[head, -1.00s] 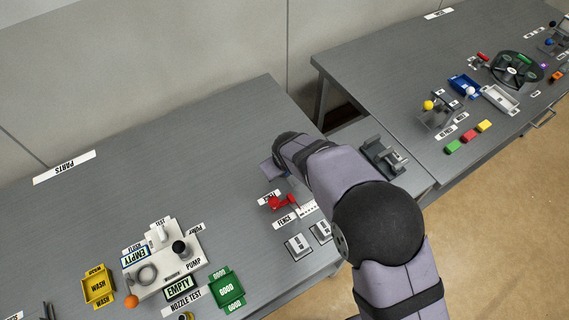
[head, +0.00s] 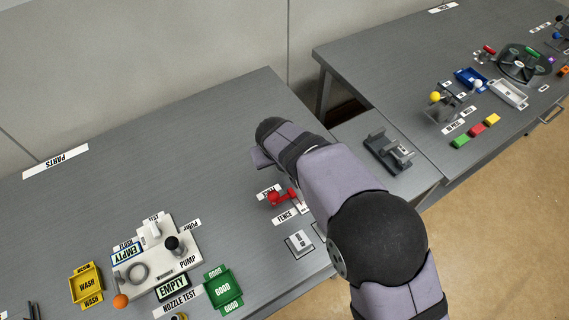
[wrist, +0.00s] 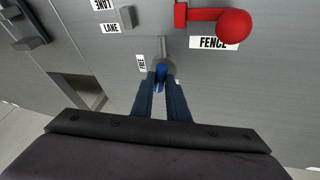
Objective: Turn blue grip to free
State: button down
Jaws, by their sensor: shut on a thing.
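The blue grip (wrist: 160,75) shows in the wrist view between the fingertips of my gripper (wrist: 162,84). My gripper is shut on it. The grip sits at the end of a grey lever (wrist: 163,49) with a round grey hub, partly hidden by the fingers. A small white label (wrist: 142,63) stands just left of the grip, its word too small to read surely. In the head view my own arm hides the grip and the fingers.
A red ball-ended lever (wrist: 234,26) beside a FENCE label (wrist: 213,43) is close on the right in the wrist view. A grey fixture (head: 387,152) stands right of my arm.

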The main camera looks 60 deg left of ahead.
jog(key=m+b, duration=0.2)
jog(key=shift+s+a+f+m+t+h, duration=0.15)
jog(key=shift+a+m+t+h, duration=0.05)
jog(key=shift+m+t+h, duration=0.2)
jog(key=m, duration=0.1)
jog(key=m+h, duration=0.1)
jog(key=shift+a+r+m+t, duration=0.1)
jog(key=shift+r+m+t, duration=0.1)
jog(key=shift+m+t, duration=0.15)
jog(key=shift+s+a+r+m+h+p, duration=0.1)
jog(key=shift+m+h+p, duration=0.5)
jog(key=shift+m, duration=0.65)
jog(key=shift+a+m+h+p, duration=0.1)
jog(key=shift+m+h+p, duration=0.3)
jog(key=shift+m+p, duration=1)
jog(key=shift+p, duration=0.1)
jog(key=c, duration=1.7)
grip_release()
jog(key=shift+c, duration=0.2)
